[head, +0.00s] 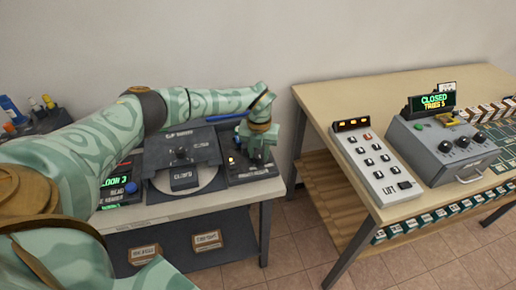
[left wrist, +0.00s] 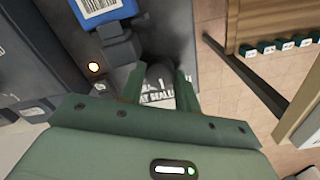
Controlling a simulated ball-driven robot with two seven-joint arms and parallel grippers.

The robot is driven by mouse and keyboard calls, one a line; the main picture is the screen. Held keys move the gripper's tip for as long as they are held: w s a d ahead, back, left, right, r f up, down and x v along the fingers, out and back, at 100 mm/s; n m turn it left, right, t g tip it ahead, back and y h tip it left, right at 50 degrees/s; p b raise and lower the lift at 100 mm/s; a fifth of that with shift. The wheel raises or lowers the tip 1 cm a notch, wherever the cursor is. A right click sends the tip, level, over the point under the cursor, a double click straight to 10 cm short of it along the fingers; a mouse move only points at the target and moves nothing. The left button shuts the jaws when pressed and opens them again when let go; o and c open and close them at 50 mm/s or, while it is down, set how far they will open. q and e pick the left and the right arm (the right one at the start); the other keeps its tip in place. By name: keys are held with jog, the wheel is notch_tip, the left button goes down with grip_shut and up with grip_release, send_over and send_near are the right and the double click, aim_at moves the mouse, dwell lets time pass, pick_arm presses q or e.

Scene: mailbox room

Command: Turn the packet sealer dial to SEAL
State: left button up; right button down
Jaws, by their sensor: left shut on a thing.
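The packet sealer (head: 252,174) is a dark box at the right end of the left bench. Its dark dial (left wrist: 160,74) shows in the left wrist view, above white lettering that partly reads "SEAL". My left gripper (left wrist: 158,84) has its two green fingers on either side of the dial and is shut on it. In the head view my left gripper (head: 257,150) reaches down onto the sealer from above and hides the dial. The dial's pointer and its setting cannot be read. My right gripper is not in view.
Left of the sealer is a dark machine with a round plate (head: 187,182). A wooden table (head: 340,92) with a keypad (head: 378,165) stands right, across a gap.

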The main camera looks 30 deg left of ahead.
aim_at(260, 155)
pick_arm(q)
jog(key=m+p, duration=0.1)
jog(key=m, duration=0.3)
jog(key=shift+r+m, duration=0.1)
jog(key=shift+m, duration=0.2)
jog(key=m+p, duration=0.1)
jog(key=m, duration=0.4)
jog(key=shift+m, duration=0.3)
jog(key=o, duration=1)
notch_tip(260, 155, up, 8)
jog(key=p, duration=0.7)
jog(key=shift+f, duration=0.2)
jog(key=shift+r, duration=0.2)
jog(key=shift+d, duration=0.1)
